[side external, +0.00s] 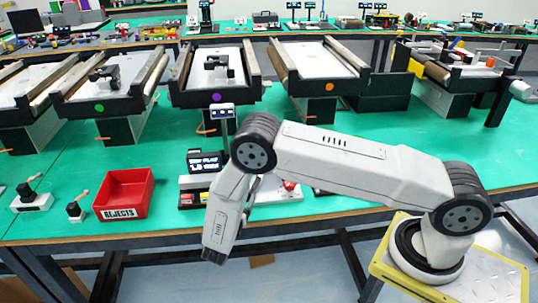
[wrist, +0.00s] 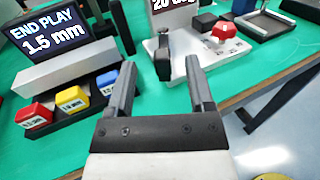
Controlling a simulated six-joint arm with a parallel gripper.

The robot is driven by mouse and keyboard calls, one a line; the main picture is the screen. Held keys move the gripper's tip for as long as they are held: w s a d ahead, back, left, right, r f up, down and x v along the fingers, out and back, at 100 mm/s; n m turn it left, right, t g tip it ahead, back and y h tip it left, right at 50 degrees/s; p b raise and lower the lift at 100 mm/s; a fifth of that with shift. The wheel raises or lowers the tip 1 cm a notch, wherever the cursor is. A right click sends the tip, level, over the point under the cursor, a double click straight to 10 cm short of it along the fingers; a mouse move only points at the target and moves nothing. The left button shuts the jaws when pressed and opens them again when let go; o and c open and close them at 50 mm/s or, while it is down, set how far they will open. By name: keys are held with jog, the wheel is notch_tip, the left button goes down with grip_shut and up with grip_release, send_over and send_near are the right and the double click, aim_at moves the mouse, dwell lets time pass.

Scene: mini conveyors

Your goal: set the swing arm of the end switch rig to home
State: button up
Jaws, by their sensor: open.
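A white base plate (wrist: 190,68), which looks like the end switch rig, lies ahead in the wrist view. It carries a red knob (wrist: 223,30) on a white block, and a black upright piece (wrist: 163,58) that may be the swing arm. A display (wrist: 172,5) behind it reads about 20 deg, cut off at the top. My gripper (wrist: 162,64) is open, and the black piece shows between its fingertips; I see no contact. In the side view the rig (side external: 280,192) is mostly hidden behind my arm.
Left of my gripper stands a display (wrist: 48,32) reading END PLAY 1.5 mm, with red, yellow and blue labelled blocks (wrist: 70,102) before it. A red REJECTS bin (side external: 125,193) stands further left. Several conveyors (side external: 213,75) line the back. The front table edge is close.

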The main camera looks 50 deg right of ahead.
aim_at(254, 184)
jog(key=shift+f, duration=1.25)
jog(key=shift+d, duration=0.1)
jog(key=shift+x, duration=3.85)
jog(key=shift+w, duration=0.1)
jog(key=shift+c, duration=0.2)
grip_shut()
